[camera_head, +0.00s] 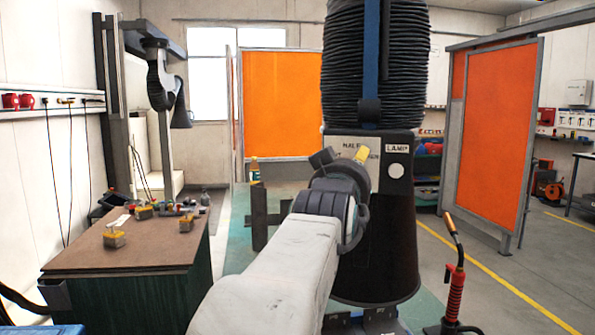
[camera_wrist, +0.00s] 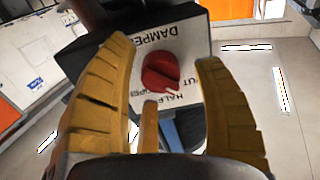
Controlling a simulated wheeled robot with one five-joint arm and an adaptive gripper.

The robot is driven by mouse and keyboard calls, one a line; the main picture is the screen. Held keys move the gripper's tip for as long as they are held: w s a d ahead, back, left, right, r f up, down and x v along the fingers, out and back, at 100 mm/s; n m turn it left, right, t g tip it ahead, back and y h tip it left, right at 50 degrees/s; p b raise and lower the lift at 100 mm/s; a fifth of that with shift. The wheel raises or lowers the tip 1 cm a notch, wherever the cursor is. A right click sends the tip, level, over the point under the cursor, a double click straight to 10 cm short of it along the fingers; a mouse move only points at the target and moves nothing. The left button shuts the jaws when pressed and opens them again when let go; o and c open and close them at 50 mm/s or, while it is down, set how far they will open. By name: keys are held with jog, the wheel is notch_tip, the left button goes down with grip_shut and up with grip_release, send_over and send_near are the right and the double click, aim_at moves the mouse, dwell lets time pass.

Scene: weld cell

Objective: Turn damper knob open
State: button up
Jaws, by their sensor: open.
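The damper knob (camera_wrist: 161,72) is red and round with a raised grip and sits on a white label plate in the wrist view. The plate (camera_wrist: 188,37) reads "DAMPER", "HALF" and part of "OPEN"; other lettering is partly covered. My gripper (camera_wrist: 168,52) is open, its yellow fingers on either side of the knob, apart from it in the picture. Whether a finger touches it I cannot tell. In the head view my gripper (camera_head: 345,160) is in front of the black extraction hood (camera_head: 385,240), and my arm hides the knob there.
A workbench (camera_head: 130,250) with several small yellow-topped blocks stands at the left. A welding torch (camera_head: 455,280) with a red handle stands upright at the lower right. Orange screens (camera_head: 280,100) stand behind.

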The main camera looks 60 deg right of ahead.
jog(key=shift+d, duration=0.3)
jog(key=shift+c, duration=0.5)
jog(key=shift+a, duration=0.1)
jog(key=c, duration=1.1)
